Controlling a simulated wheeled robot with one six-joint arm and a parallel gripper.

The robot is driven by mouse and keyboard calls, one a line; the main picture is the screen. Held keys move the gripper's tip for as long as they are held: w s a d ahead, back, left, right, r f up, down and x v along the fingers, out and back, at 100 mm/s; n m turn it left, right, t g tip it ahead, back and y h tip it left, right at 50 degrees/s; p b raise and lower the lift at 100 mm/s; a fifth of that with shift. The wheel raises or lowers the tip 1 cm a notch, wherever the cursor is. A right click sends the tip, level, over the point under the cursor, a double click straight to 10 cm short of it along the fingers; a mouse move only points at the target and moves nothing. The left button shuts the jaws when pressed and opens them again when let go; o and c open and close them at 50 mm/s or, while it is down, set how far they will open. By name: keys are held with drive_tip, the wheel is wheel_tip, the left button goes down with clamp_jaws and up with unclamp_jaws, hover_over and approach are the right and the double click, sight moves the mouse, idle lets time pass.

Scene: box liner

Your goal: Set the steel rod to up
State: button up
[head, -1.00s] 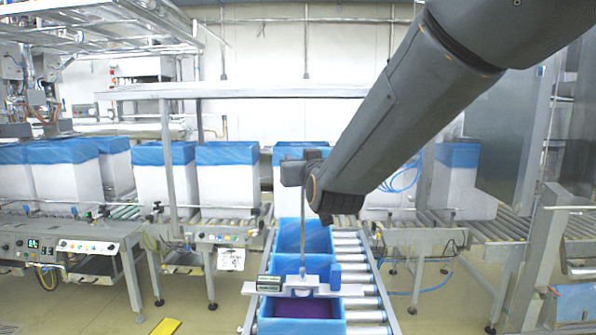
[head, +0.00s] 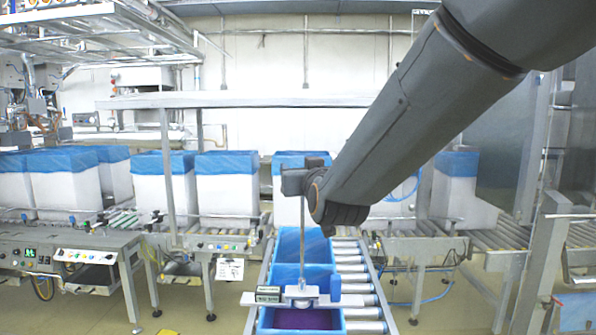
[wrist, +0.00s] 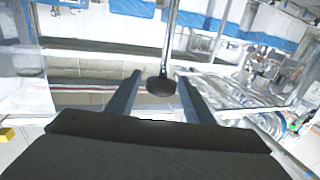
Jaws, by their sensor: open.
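The steel rod (head: 303,238) stands upright in the head view, rising from a pale bracket (head: 301,295) that lies across a blue bin. Its upper end is hidden at my gripper (head: 293,181), which is at the rod's top. In the wrist view the rod (wrist: 170,40) runs down to a dark rounded knob (wrist: 161,86). My gripper's two fingers (wrist: 160,76) are apart, one on each side of the knob, with a visible gap on both sides. Contact with the knob does not show.
Blue open bins (head: 303,245) sit in a row on a roller conveyor (head: 358,270). White boxes with blue liners (head: 228,180) line a conveyor behind. A metal post (head: 535,250) stands at the right. A shelf beam (head: 235,101) crosses behind the rod.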

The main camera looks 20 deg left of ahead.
drive_tip(key=b+v, duration=0.1)
drive_tip(key=v, duration=0.5)
drive_tip(key=shift+b, duration=0.3)
drive_tip(key=shift+s, duration=0.15)
drive_tip(key=s+d+f+m+g+h, duration=0.25)
drive_tip(key=d+f+g+h, duration=0.4)
drive_tip(key=d+f, duration=1.6)
drive_tip(key=s+d+f+m+g+h, duration=0.1)
drive_tip(key=s+d+f+g, duration=0.3)
drive_tip(key=s+d+f, duration=0.2)
drive_tip(key=s+d+f+m+g+h, duration=0.1)
drive_tip(key=s+d+f+g, duration=0.3)
drive_tip(key=s, duration=0.7)
drive_tip(key=d+f+m, duration=0.1)
drive_tip(key=d+f, duration=0.1)
drive_tip(key=d, duration=0.1)
drive_tip(key=shift+s, duration=0.35)
